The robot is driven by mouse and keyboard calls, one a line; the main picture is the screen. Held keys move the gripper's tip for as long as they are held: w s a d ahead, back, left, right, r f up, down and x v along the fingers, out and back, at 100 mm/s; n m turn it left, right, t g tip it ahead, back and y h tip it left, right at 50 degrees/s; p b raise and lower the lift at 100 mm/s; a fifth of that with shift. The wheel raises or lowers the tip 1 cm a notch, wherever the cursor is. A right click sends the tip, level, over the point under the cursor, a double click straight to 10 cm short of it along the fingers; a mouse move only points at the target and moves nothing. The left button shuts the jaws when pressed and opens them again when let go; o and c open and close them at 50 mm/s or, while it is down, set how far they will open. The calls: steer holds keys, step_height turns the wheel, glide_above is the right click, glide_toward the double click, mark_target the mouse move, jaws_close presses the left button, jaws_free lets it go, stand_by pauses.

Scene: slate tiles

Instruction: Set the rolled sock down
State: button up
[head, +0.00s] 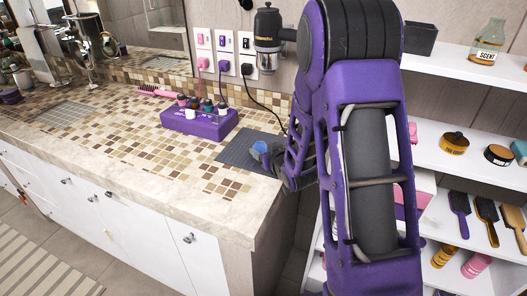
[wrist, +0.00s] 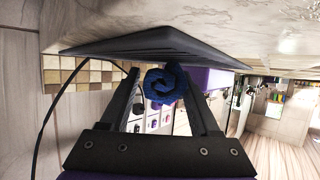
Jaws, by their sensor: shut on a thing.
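The rolled sock (wrist: 165,84) is a blue spiral roll held between the two fingers of my gripper (wrist: 162,78) in the wrist view. In the head view the sock shows as a small blue patch (head: 260,146) at the end of my gripper (head: 266,154), over a dark grey ribbed mat (head: 236,152) near the counter's right end. The mat also shows close to the sock in the wrist view (wrist: 130,43), which looks upside down. I cannot tell whether the sock touches the mat. My arm hides part of the mat's right side.
A purple box (head: 198,122) with several small bottles stands left of the mat on the tiled counter (head: 120,150). A pink brush (head: 160,92) lies behind it. White shelves (head: 450,110) stand right of my arm.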

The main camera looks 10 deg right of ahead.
steer(key=shift+f, duration=0.15)
steer(key=o, duration=1.4)
steer(key=shift+o, duration=0.2)
